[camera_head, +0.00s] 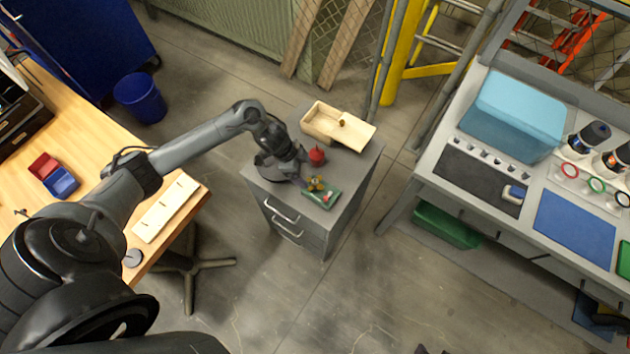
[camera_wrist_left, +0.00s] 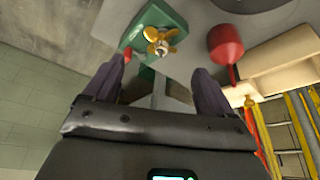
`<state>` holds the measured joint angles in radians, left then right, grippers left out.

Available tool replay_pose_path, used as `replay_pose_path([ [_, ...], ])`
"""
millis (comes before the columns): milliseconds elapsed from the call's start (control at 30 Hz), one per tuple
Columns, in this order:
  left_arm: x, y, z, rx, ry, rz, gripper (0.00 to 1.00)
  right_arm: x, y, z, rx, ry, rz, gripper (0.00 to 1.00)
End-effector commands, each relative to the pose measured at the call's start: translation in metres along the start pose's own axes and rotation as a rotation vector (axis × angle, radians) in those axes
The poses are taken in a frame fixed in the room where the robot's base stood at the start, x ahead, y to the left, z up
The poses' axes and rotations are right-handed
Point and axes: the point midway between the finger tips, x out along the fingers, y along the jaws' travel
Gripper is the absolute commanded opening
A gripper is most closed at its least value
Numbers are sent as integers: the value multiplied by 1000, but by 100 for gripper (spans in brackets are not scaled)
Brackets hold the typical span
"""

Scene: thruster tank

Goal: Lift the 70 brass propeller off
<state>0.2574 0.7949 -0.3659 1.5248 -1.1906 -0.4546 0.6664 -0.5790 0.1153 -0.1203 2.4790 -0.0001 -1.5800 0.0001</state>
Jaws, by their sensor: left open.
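The brass propeller (camera_head: 314,184) sits on a green block (camera_head: 325,198) on top of the grey drawer cabinet (camera_head: 345,205). In the left wrist view the golden-bladed propeller (camera_wrist_left: 163,40) shows beyond the fingertips, with the green block (camera_wrist_left: 176,17) under it. My left gripper (camera_head: 303,180) is just beside the propeller in the head view. In the left wrist view my left gripper (camera_wrist_left: 160,75) is open, its two dark fingers apart with nothing held between them. My right gripper is not in view.
A red object (camera_head: 317,155) stands behind the propeller on the cabinet. A workbench with a blue mat (camera_head: 575,229) is at right, a wooden table (camera_head: 95,130) at left.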

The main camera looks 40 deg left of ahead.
Motion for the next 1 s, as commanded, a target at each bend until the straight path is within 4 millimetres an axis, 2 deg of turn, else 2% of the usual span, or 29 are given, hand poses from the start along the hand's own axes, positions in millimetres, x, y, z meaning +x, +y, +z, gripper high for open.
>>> replay_pose_path([
  [100, 17, 0, 0, -3, 2, 0, 85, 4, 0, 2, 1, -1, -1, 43],
  [367, 31, 0, 0, -2, 0, -1, 85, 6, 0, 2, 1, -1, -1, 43],
  [700, 72, -1, -2, -2, 2, 0, 85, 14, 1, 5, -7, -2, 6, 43],
  [1000, 78, -1, -2, 0, 1, -1, 85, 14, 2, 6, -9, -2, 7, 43],
])
